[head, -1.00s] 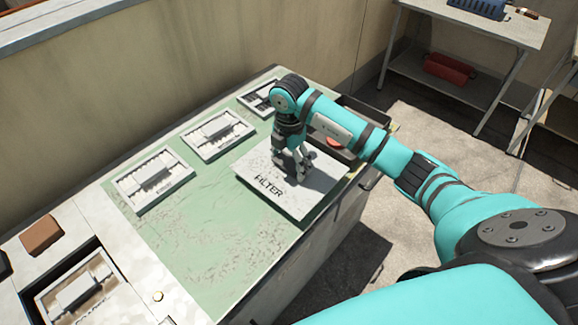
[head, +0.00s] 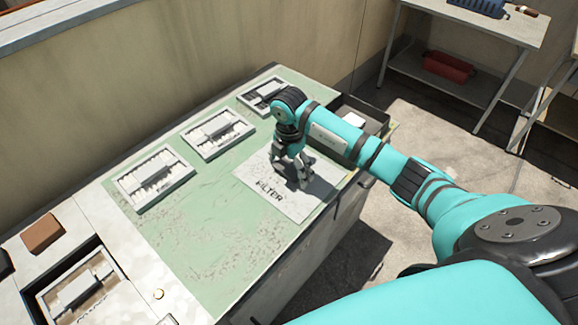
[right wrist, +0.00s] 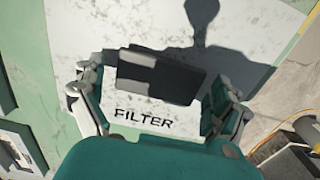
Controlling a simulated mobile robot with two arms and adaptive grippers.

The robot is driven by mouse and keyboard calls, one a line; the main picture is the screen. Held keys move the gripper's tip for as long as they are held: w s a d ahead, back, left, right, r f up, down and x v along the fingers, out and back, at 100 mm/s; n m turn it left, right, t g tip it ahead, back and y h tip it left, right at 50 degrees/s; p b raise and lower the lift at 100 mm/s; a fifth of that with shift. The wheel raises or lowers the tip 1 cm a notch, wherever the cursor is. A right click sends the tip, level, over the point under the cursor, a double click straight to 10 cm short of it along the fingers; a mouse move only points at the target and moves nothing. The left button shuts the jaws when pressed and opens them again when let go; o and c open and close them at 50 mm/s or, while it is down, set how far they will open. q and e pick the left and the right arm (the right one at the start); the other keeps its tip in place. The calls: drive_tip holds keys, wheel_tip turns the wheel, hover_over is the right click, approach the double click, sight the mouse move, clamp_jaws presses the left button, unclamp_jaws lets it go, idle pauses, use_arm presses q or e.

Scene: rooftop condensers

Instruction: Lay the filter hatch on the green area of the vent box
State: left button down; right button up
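The filter hatch (head: 262,206) is a pale, flat square plate marked FILTER. It lies level on, or just above, the right part of the green area (head: 205,245) of the vent box. My right gripper (head: 291,170) is over the middle of the hatch. The contact is partly in shadow. My left gripper is not in view.
Several slatted vents, one of them a grey vent (head: 155,178), line the back of the green area. A dark tray (head: 372,115) lies behind my right arm. A brown block (head: 42,234) sits at the left. The green front middle is clear.

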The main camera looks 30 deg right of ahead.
sight(289, 168)
wheel_tip(289, 168, up, 12)
drive_tip(key=shift+b, duration=0.35)
drive_tip(key=shift+r, duration=0.1)
idle(0.4)
